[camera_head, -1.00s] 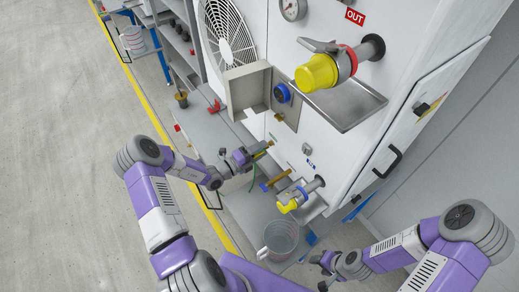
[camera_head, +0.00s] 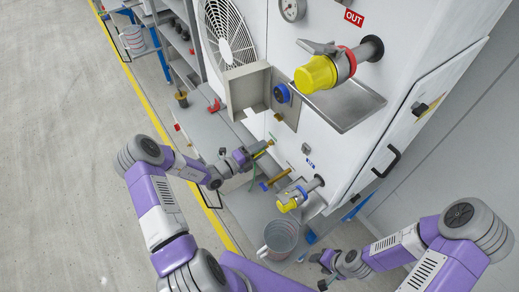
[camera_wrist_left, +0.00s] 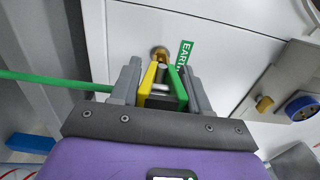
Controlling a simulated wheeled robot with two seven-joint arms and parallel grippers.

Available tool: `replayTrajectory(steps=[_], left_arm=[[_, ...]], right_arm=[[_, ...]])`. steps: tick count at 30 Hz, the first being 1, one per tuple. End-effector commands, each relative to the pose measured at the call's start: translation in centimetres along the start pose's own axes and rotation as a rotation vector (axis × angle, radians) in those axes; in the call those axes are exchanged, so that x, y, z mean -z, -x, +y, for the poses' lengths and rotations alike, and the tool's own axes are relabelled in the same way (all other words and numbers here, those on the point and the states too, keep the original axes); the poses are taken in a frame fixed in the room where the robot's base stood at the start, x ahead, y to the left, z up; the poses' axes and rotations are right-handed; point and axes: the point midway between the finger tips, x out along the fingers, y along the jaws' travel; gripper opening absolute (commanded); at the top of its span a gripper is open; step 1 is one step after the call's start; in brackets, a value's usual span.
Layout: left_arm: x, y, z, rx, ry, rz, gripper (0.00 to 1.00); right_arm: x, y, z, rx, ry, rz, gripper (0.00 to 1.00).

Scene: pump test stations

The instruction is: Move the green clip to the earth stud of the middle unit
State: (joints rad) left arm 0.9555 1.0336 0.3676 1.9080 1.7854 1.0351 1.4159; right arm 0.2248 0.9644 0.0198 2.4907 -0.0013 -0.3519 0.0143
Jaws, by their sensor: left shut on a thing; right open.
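The green clip (camera_wrist_left: 174,84), with one yellow jaw and one green jaw, is held between the fingers of my left gripper (camera_wrist_left: 158,88). Its green cable (camera_wrist_left: 50,79) runs off to the left in the left wrist view. The brass earth stud (camera_wrist_left: 159,53) sits on the white panel beside a green EARTH label (camera_wrist_left: 184,52), right at the clip's tips. I cannot tell whether the jaws are around the stud or just short of it. In the head view my left gripper (camera_head: 254,154) is at the white unit's (camera_head: 345,135) lower front. My right gripper (camera_head: 325,274) is open and empty at bottom right.
A yellow-capped valve (camera_head: 290,202) and a brass pipe (camera_head: 280,178) stick out near my left gripper. A clear bucket (camera_head: 279,238) stands below. A metal tray (camera_head: 345,105) and a larger yellow-capped outlet (camera_head: 317,75) are higher up. The floor at left is clear.

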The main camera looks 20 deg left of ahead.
Motion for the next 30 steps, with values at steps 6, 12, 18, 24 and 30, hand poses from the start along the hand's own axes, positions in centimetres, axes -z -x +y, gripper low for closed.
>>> replayTrajectory(steps=[6,12,18,24,30], left_arm=[[-0.01,-0.01,-0.02,0.001,0.0,0.0,0.0],[-0.01,-0.01,-0.04,0.001,0.0,0.0,0.0],[-0.02,-0.01,-0.12,0.001,0.0,0.0,0.0],[-0.03,-0.01,-0.04,0.001,-0.001,0.0,0.0],[-0.02,-0.03,-0.03,0.001,-0.001,0.0,0.0]], right_arm=[[0.0,-0.01,0.01,0.0,0.0,0.0,0.51],[0.0,0.01,0.0,0.0,0.0,0.0,0.51],[-0.02,0.41,-0.15,0.0,0.0,0.0,0.51],[-0.02,0.47,-0.18,0.0,0.0,0.0,0.51],[-0.02,0.46,-0.17,0.0,0.0,0.0,0.51]])
